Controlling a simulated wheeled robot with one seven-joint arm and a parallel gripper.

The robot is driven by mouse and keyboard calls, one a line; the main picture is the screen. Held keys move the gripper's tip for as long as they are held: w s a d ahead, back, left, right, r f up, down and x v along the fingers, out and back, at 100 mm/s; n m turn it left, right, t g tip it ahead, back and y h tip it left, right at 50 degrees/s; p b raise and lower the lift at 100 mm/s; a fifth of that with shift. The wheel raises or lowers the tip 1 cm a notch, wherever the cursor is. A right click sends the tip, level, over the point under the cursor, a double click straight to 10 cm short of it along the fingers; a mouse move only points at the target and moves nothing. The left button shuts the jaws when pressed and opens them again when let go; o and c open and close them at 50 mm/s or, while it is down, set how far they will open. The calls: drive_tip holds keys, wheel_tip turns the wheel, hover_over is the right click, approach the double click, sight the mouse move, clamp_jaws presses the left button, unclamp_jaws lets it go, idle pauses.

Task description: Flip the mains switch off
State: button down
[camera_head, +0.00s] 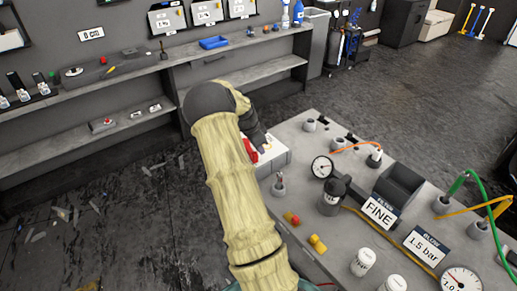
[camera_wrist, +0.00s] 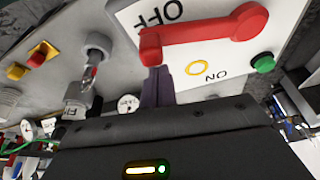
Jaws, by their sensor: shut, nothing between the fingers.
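The red lever (camera_wrist: 205,33) lies across the face between the two words, with a round hub at right and a bent end at left. My gripper (camera_wrist: 155,72) is shut and empty, its fingertips right at the lever's left end; I cannot tell whether they touch. In the head view the white box (camera_head: 276,160) sits at the bench's far left corner, partly hidden by my arm, with a bit of red lever (camera_head: 250,150) showing.
A green button (camera_wrist: 262,63) and a yellow ring (camera_wrist: 197,68) are on the switch face. Shelves (camera_head: 130,75) line the wall; open floor lies left.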

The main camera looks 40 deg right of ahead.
drive_tip(key=d, duration=0.1)
drive_tip(key=s+d, duration=0.1)
drive_tip(key=d, duration=0.1)
drive_tip(key=shift+d+r, duration=0.1)
drive_tip(key=shift+d, duration=0.05)
drive_tip(key=b+v, duration=0.2)
drive_tip(key=v, duration=0.7)
drive_tip(key=shift+r, duration=0.4)
